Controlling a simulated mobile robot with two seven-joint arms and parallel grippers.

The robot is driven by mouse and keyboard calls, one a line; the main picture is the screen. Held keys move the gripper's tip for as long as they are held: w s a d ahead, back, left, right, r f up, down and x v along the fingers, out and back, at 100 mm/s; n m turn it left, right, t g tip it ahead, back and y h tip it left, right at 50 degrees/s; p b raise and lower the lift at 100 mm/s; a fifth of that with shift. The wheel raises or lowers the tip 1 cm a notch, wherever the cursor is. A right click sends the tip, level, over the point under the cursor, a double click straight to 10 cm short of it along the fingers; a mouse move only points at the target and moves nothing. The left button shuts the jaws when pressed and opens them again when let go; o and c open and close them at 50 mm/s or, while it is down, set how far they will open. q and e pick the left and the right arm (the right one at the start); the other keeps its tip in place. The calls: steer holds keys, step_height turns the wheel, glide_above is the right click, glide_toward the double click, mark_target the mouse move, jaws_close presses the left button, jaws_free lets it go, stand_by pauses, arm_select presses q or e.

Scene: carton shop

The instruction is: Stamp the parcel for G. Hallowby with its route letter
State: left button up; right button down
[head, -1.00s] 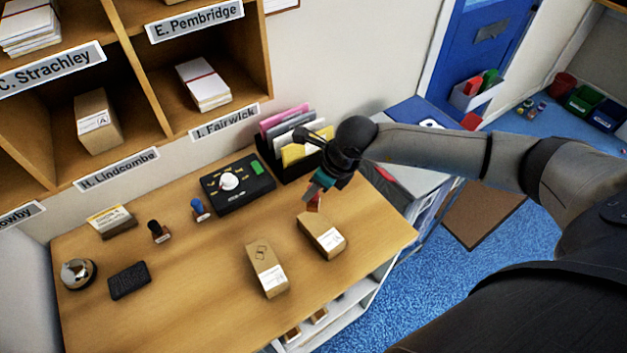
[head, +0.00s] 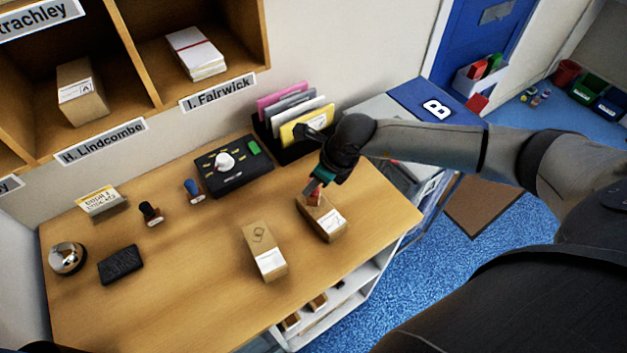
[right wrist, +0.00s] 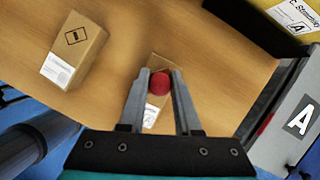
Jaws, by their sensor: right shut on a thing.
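My right gripper (head: 315,182) is shut on a red-handled stamp (head: 316,197) over the far end of the right brown parcel (head: 328,222). In the right wrist view the stamp's round red top (right wrist: 158,84) sits between the fingers, over that parcel (right wrist: 151,113). I cannot tell whether the stamp touches the cardboard. The names on both labels are too small to read. My left gripper is not in view.
A black-handled stamp (head: 150,212) and a blue-handled stamp (head: 192,191) stand left of a black dial box (head: 233,168). A black pad (head: 121,264) and a bell (head: 67,258) are at the left. A file holder (head: 290,140) stands behind my gripper.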

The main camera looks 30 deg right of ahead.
steer(key=shift+f+b, duration=0.45)
steer(key=shift+f, duration=0.05)
stand_by(0.8)
steer(key=shift+s+f, duration=0.1)
steer(key=shift+s, duration=0.05)
stand_by(1.0)
steer(key=shift+r+p, duration=2.65)
steer(key=shift+r, duration=1)
steer(key=shift+f, duration=0.1)
